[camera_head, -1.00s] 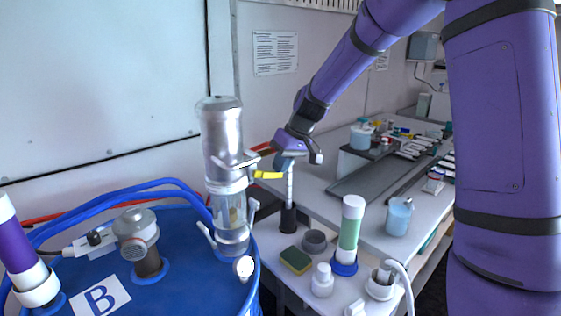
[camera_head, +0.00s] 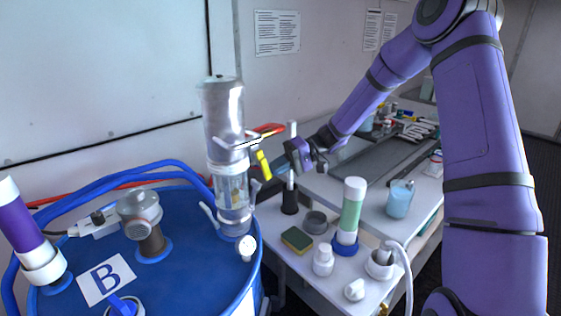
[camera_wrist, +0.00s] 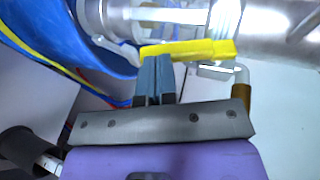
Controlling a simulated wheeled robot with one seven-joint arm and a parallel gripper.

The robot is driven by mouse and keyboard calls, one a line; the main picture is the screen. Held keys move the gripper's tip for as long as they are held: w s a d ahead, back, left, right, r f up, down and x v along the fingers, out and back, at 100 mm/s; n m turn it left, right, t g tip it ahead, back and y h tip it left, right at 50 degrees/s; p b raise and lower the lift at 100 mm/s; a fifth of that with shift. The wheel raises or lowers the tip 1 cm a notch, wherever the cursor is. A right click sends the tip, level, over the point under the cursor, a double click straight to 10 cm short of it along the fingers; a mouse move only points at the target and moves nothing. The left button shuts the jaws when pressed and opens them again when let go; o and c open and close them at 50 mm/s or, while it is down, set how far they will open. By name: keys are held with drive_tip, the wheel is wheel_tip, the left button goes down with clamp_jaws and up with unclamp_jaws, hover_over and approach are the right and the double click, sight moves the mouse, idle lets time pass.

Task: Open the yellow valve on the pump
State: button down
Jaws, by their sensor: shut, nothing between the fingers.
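The pump is a clear and silver cylinder (camera_head: 224,115) standing upright on the blue drum (camera_head: 190,230). Its yellow valve handle (camera_head: 263,166) sticks out on its right side and slants steeply downward. In the wrist view, the yellow handle (camera_wrist: 190,50) lies across the picture just beyond my fingertips. My gripper (camera_head: 287,150) is to the right of the handle, fingers toward the pump. In the wrist view, my gripper's fingers (camera_wrist: 152,62) are shut with nothing between them. Their tips overlap the handle's lower edge; whether they touch it I cannot tell.
A red handle (camera_head: 268,129) sits above the yellow one. A black-based post (camera_head: 289,200) stands below my gripper. The white bench holds a sponge (camera_head: 297,240), a green-and-white tube (camera_head: 351,210) and a blue jar (camera_head: 400,198). Blue hoses (camera_head: 150,170) run behind the drum.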

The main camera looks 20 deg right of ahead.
drive_tip(key=shift+s+a+f+m+g+y, duration=0.15)
drive_tip(key=shift+a+f+y, duration=0.2)
drive_tip(key=shift+y, duration=0.35)
drive_tip(key=shift+s+a+f+m+g+y, duration=0.2)
drive_tip(key=shift+a+y, duration=0.15)
drive_tip(key=shift+y, duration=0.35)
drive_tip(key=w+d, duration=0.2)
drive_tip(key=d, duration=1.1)
drive_tip(key=shift+w+d+r, duration=0.3)
drive_tip(key=shift+r, duration=0.05)
drive_tip(key=s+a+r+h, duration=0.3)
drive_tip(key=s+r+h, duration=0.25)
drive_tip(key=s, duration=0.25)
drive_tip(key=s+a+r+h, duration=0.3)
drive_tip(key=s+r+h, duration=0.2)
drive_tip(key=s+r, duration=0.15)
drive_tip(key=s+d+r+t+h, duration=0.2)
drive_tip(key=s+r+t+h, duration=0.1)
drive_tip(key=s, duration=0.7)
drive_tip(key=s+d+r+m+t+h, duration=0.1)
drive_tip(key=s+r+t+h, duration=0.2)
drive_tip(key=s, duration=0.7)
drive_tip(key=shift+s+d+r+t+h, duration=0.35)
drive_tip(key=shift+r+t, duration=0.2)
drive_tip(key=shift+r, duration=0.3)
